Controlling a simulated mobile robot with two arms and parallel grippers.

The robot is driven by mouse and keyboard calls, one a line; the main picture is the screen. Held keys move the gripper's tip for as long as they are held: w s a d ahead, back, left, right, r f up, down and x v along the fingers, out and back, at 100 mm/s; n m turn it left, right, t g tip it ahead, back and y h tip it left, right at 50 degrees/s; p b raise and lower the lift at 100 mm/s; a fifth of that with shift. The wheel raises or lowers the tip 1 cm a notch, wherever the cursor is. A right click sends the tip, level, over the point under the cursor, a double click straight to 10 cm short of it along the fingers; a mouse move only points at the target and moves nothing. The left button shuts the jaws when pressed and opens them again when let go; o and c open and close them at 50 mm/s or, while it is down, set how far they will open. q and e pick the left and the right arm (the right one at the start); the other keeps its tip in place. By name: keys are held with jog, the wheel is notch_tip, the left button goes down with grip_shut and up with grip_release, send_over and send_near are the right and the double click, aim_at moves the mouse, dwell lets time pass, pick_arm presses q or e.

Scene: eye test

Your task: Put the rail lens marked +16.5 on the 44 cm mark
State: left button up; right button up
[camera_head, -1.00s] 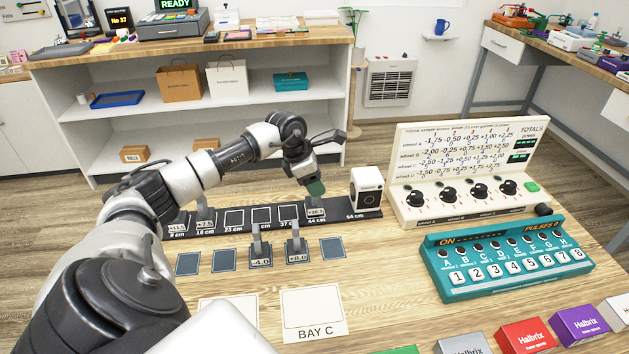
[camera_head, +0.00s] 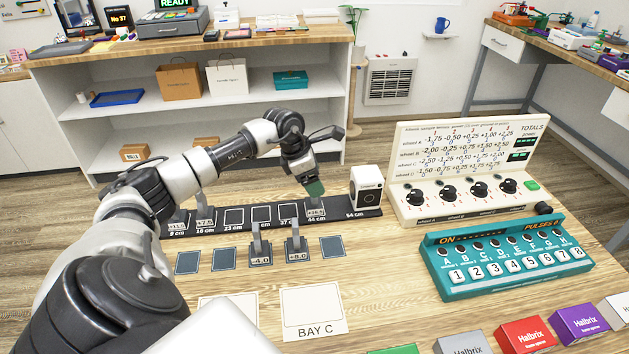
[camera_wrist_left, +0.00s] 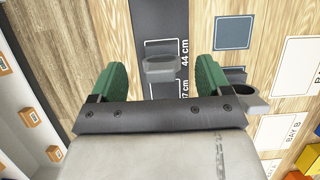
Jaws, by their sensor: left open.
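The rail lens whose small label seems to read +16.5 (camera_head: 315,213) stands at the 44 cm mark of the black rail (camera_head: 232,227). My left gripper (camera_head: 315,188), with green fingertips, is right above it. In the left wrist view the gripper (camera_wrist_left: 160,85) is open, its fingers apart on either side of the lens's grey top (camera_wrist_left: 160,67), with gaps on both sides. The 44 cm print (camera_wrist_left: 185,53) shows beside the lens. The lens's upper part is hidden by the fingers in the head view. My right gripper is not in view.
Other lenses stand at 9 cm (camera_head: 176,224) and 16 cm (camera_head: 204,222). Lenses marked -4.0 (camera_head: 260,261) and +8.0 (camera_head: 297,257) stand in the front row; the latter's top (camera_wrist_left: 238,97) is close by the right finger. A white box (camera_head: 367,188) stands at the rail's right end.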

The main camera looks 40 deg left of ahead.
pick_arm(q)
jog(key=v, duration=1.1)
jog(key=shift+b, duration=0.4)
